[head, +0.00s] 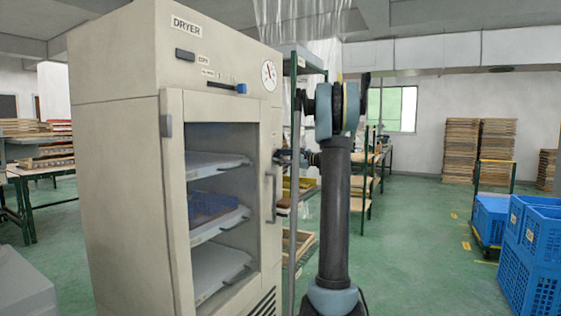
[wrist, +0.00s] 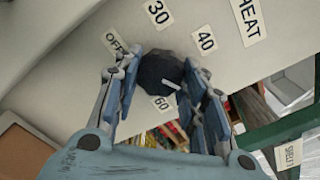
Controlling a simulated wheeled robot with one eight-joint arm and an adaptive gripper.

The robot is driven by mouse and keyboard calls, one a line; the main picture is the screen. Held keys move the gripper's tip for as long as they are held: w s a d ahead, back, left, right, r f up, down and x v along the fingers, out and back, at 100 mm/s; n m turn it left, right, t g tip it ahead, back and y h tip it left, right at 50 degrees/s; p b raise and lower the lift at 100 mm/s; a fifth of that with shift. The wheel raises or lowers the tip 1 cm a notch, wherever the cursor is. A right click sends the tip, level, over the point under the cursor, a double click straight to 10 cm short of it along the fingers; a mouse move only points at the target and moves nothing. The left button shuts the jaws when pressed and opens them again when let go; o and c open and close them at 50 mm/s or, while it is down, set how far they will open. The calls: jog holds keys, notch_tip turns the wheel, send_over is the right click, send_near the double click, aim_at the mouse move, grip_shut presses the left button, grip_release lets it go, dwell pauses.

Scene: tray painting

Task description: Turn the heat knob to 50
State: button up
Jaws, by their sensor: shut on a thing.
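The heat knob (wrist: 157,68) is a dark round knob on a pale panel in the wrist view. My gripper (wrist: 160,66) is closed around it, one finger on each side. A short white mark on the knob points to the lower right, between the 40 label (wrist: 206,41) and the 60 label (wrist: 161,102). The OFF label (wrist: 116,42), 30 label (wrist: 158,11) and HEAT label (wrist: 248,20) also show. No 50 label is visible; the right finger covers part of the panel. In the head view the dryer (head: 120,160) hides the knob; my gripper (head: 285,157) is at its right edge.
The dryer's glass door (head: 222,200) is shut, with trays inside. A green-framed shelf (head: 300,62) stands close behind my arm; a shelf edge (wrist: 285,135) shows at lower right in the wrist view. Blue crates (head: 530,240) stand at right. Green floor lies open between.

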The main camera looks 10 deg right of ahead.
jog(key=o, duration=1.1)
jog(key=shift+w+d+f, duration=0.1)
jog(key=shift+d+f, duration=0.05)
jog(key=shift+f, duration=0.05)
jog(key=shift+r, duration=0.1)
jog(key=v, duration=1.2)
